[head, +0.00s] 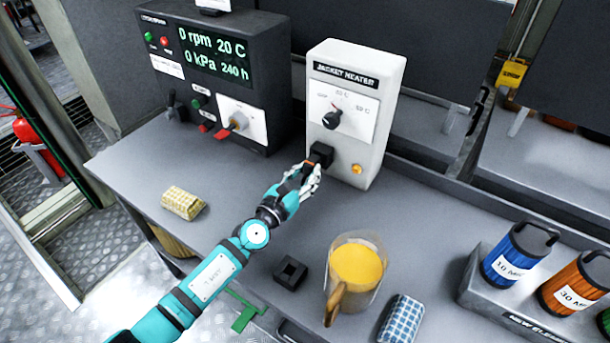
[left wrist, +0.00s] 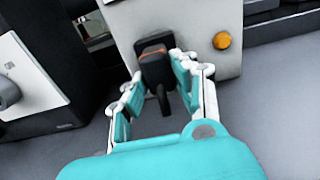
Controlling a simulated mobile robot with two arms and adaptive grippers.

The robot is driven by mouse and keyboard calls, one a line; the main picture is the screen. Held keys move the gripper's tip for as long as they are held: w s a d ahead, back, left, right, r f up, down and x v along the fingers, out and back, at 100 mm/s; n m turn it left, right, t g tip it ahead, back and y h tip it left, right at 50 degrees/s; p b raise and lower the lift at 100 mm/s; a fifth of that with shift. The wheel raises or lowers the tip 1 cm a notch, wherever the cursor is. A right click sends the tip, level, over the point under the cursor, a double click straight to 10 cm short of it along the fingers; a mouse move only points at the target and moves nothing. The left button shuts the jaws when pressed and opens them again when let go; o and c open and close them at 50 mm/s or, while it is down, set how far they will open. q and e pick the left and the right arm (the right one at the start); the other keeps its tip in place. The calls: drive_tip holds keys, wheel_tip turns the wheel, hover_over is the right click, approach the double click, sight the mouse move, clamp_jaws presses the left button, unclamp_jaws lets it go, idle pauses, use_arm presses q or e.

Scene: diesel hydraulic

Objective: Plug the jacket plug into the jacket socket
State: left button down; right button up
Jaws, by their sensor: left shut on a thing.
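The white jacket heater box (head: 353,75) stands at the back of the bench, with a dial on its front. The black jacket socket (head: 322,153) is low on that front. My left gripper (head: 307,176) is in front of the socket, shut on the black jacket plug (left wrist: 158,68), which has an orange band. The plug points at the socket and its front end meets or nearly meets it; I cannot tell how deep it sits. A short dark tail (left wrist: 164,100) hangs from the plug between the fingers. My right gripper is not in view.
An amber lamp (head: 357,169) is right of the socket. A dark control panel (head: 222,75) stands to the left. A black square holder (head: 290,272), a jug of yellow liquid (head: 356,268), a blue checked cloth (head: 401,318) and a yellow one (head: 183,203) are on the bench.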

use_arm(q)
drive_tip(key=shift+w+d, duration=0.1)
drive_tip(key=shift+w, duration=0.1)
drive_tip(key=c, duration=1)
unclamp_jaws()
drive_tip(key=shift+o, duration=0.2)
drive_tip(key=shift+s, duration=0.1)
drive_tip(key=v, duration=1.2)
